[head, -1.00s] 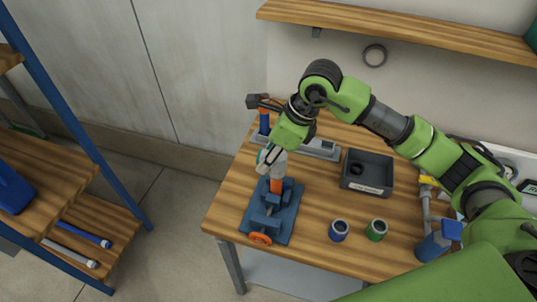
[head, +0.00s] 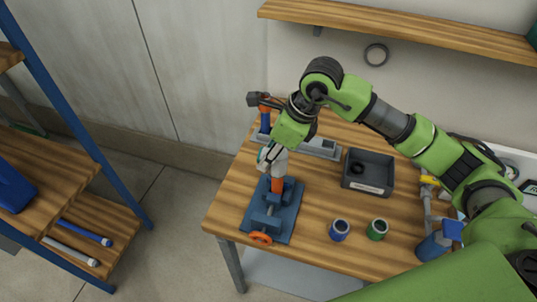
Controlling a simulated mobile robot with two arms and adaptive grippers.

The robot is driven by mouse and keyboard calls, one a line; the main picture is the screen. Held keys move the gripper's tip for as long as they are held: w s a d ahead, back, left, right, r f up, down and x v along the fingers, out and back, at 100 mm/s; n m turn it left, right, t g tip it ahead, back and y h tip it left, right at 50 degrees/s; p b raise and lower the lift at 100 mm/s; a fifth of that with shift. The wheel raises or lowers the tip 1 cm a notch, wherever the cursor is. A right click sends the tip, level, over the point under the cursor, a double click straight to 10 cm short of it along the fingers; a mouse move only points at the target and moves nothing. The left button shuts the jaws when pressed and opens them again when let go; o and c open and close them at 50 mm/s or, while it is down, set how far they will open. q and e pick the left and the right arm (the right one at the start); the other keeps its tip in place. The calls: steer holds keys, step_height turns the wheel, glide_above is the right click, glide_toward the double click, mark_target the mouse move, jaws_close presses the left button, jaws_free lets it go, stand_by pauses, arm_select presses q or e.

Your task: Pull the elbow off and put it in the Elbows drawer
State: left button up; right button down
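My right gripper (head: 270,160) is at the top of a short orange upright piece (head: 277,186) standing in a blue vise (head: 270,212) on the wooden bench. The gripper and wrist cover that top end. I cannot make out the elbow there, nor whether the fingers are shut on it. My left gripper is out of view. No drawer marked Elbows can be made out.
A dark grey labelled bin (head: 367,173) stands on the bench (head: 315,200) right of the vise. A blue-ringed cup (head: 339,230) and a green-ringed cup (head: 377,229) stand near the front edge. A wooden shelf (head: 400,27) is above. A blue-framed rack (head: 70,120) is at left.

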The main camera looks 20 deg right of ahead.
steer(key=shift+r, duration=0.1)
steer(key=shift+s+r, duration=0.1)
steer(key=shift+r, duration=0.25)
steer(key=shift+r+p, duration=1.2)
steer(key=shift+r, duration=1.45)
steer(key=shift+f, duration=0.1)
